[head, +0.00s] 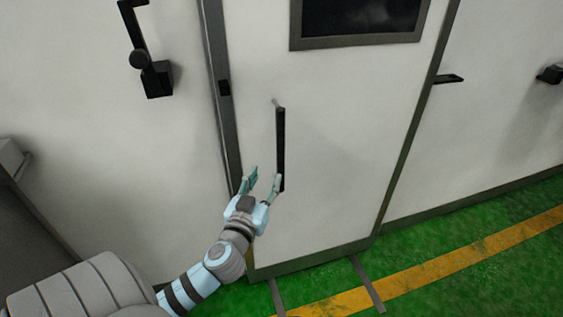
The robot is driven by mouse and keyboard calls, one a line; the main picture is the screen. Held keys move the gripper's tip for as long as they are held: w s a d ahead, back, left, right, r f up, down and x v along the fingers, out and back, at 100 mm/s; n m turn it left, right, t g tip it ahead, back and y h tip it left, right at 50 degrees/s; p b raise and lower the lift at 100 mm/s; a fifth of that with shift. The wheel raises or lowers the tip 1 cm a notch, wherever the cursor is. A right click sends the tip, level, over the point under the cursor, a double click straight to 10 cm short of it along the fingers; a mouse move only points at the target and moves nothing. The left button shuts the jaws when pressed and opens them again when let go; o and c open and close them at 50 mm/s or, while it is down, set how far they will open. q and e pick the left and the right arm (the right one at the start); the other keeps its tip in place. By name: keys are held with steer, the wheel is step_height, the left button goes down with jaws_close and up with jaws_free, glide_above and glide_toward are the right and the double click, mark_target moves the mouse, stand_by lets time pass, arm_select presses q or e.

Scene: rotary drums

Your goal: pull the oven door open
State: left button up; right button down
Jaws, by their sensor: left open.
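The oven door (340,180) is a tall white panel with a dark window (358,14) at its top. It looks closed in its dark frame. A long dark vertical handle (281,145) is mounted near the door's left edge. My left gripper (263,174) is open at the lower end of the handle. Its right finger overlaps or lies close beside the handle's bottom; I cannot tell if they touch. Its left finger is to the left of the handle. My right gripper is not in view.
A black lever latch (150,70) is on the wall left of the door. Dark fittings (449,79) show on the right. The green floor (480,262) has a yellow stripe (440,265). Two grey strips lie on the floor by the door's foot. A grey box stands at far left.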

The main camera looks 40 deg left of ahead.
mark_target(279, 149)
arm_select(q)
steer(key=x, duration=1.4)
steer(key=shift+w+r+p, duration=0.1)
steer(key=shift+r+p, duration=0.1)
steer(key=shift+p, duration=0.1)
jaws_close()
